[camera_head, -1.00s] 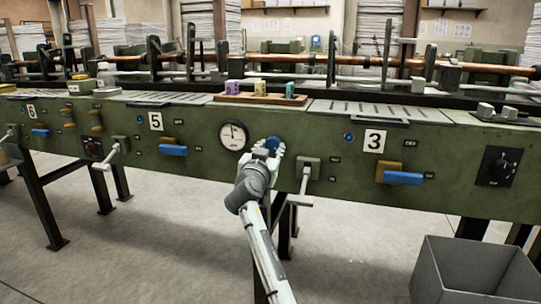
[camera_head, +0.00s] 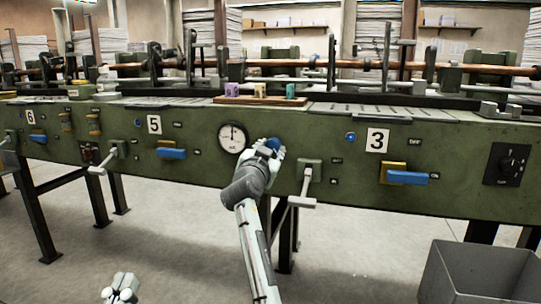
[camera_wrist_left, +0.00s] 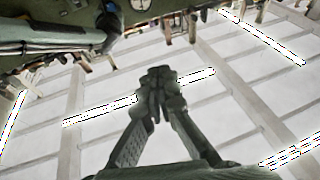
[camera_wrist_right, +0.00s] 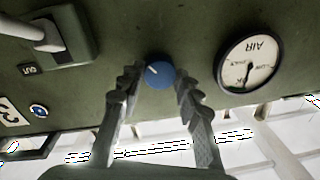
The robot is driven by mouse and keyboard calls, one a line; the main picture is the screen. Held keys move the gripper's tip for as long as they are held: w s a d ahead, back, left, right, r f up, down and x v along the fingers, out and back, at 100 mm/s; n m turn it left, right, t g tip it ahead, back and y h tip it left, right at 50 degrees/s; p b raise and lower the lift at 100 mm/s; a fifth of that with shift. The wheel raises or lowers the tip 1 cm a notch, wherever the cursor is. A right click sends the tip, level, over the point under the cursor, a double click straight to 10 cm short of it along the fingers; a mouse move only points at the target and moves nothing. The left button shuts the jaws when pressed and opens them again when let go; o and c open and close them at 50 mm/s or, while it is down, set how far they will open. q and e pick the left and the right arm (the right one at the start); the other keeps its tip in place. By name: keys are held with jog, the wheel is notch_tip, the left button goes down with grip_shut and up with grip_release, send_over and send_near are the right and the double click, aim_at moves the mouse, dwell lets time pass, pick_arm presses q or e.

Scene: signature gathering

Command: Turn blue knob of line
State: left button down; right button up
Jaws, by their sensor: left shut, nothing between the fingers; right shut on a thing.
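The blue knob (camera_wrist_right: 160,73) is on the green machine front, with a white mark on its face pointing up and left in the right wrist view. My right gripper (camera_wrist_right: 157,78) has its fingers on both sides of the knob and is shut on it. In the head view, this gripper (camera_head: 268,149) partly covers the knob (camera_head: 274,143), just right of the round air gauge (camera_head: 233,137). My left gripper (camera_head: 121,294) is low at the bottom left of the head view, away from the machine. Its fingers (camera_wrist_left: 158,82) meet and hold nothing in the left wrist view.
A lever handle (camera_head: 304,186) sticks out right of the knob. A blue switch handle (camera_head: 407,177) is below the number 3 plate (camera_head: 377,140). A grey bin (camera_head: 478,278) stands at the lower right. The floor before the machine is otherwise clear.

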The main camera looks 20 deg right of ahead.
jog(key=shift+d+r, duration=0.1)
jog(key=shift+r, duration=0.15)
dwell(0.4)
jog(key=o, duration=1.2)
jog(key=shift+f, duration=0.1)
jog(key=shift+c, duration=0.2)
jog(key=shift+f, duration=0.1)
jog(key=shift+s+a, duration=0.3)
jog(key=v, duration=1.1)
jog(key=shift+s, duration=0.1)
